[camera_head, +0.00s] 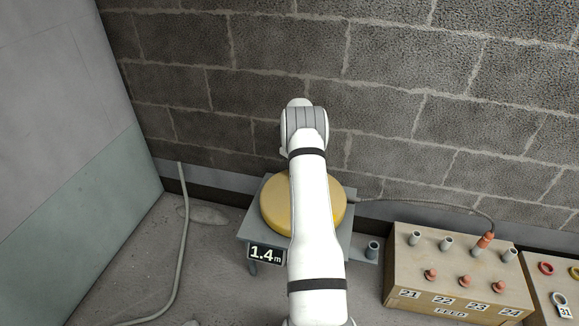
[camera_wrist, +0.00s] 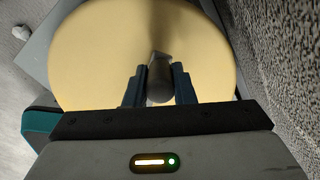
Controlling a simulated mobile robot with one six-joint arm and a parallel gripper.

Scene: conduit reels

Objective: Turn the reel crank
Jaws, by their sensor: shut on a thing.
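The reel (camera_head: 270,208) is a round yellow drum on a grey stand by the block wall, partly hidden behind my white arm in the head view. In the wrist view the reel's yellow face (camera_wrist: 90,50) fills most of the picture. A grey crank handle (camera_wrist: 159,88) stands up from that face. My gripper (camera_wrist: 159,85) has its two dark fingers on either side of the handle, shut on it. The head view hides the gripper and the crank behind my arm.
A label reading 1.4 m (camera_head: 266,254) hangs on the stand's front (camera_head: 245,228). A tan feed box (camera_head: 455,270) with numbered posts 21 to 24 stands right, a cable running to its orange plug (camera_head: 485,241). A grey conduit (camera_head: 184,240) lies left. Another box (camera_head: 545,275) is far right.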

